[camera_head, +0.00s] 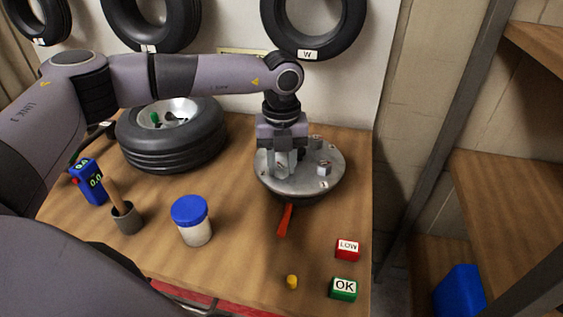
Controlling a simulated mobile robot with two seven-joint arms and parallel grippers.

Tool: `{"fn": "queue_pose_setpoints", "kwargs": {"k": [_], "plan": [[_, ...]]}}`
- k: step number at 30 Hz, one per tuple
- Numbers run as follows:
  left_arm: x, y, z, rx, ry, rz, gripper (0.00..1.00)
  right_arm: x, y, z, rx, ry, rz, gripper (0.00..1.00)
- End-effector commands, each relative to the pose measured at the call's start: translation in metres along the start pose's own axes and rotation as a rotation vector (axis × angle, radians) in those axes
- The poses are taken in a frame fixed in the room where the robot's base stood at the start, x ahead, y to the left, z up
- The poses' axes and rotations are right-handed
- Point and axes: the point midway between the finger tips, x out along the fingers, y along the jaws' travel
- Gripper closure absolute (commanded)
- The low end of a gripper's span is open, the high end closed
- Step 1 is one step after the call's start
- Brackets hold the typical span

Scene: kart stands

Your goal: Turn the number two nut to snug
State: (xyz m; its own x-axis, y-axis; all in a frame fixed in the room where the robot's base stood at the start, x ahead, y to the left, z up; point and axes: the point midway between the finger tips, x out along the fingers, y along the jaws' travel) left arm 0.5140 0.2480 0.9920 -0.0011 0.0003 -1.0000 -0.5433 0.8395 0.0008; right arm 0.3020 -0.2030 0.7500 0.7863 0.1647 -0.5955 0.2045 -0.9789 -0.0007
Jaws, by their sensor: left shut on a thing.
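A round grey metal hub plate (334,186) lies flat on the wooden bench, with upright studs or nuts and small labels around its face. One nut (325,168) shows at the right of the plate and another (316,143) at its back. The label digits are too small to read. My left gripper (282,166) points straight down over the left part of the plate, shut on a nut that its fingers mostly hide. I cannot tell that nut's number from the picture. My right gripper is not in view.
A wheel with tyre (172,155) lies behind left. An orange lever (285,219), yellow peg (292,282), red LOW block (347,250) and green OK block (344,289) are in front.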

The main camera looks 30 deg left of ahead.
Motion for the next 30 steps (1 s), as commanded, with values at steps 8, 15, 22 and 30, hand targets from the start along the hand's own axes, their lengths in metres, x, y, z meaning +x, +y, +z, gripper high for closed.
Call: {"fn": "queue_pose_setpoints", "kwargs": {"k": [8, 15, 22, 30], "plan": [[0.001, 0.000, 0.000, 0.242, -0.001, -0.002, 0.99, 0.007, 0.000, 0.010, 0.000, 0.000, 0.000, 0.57], [0.001, 0.000, 0.000, 0.470, -0.001, -0.002, 0.99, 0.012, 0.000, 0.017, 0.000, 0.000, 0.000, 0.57], [0.001, 0.000, 0.000, 0.688, -0.002, -0.003, 0.99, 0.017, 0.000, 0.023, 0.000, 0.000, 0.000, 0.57], [0.000, 0.000, 0.001, 0.944, -0.002, -0.002, 0.99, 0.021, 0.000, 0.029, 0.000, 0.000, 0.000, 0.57]]}}
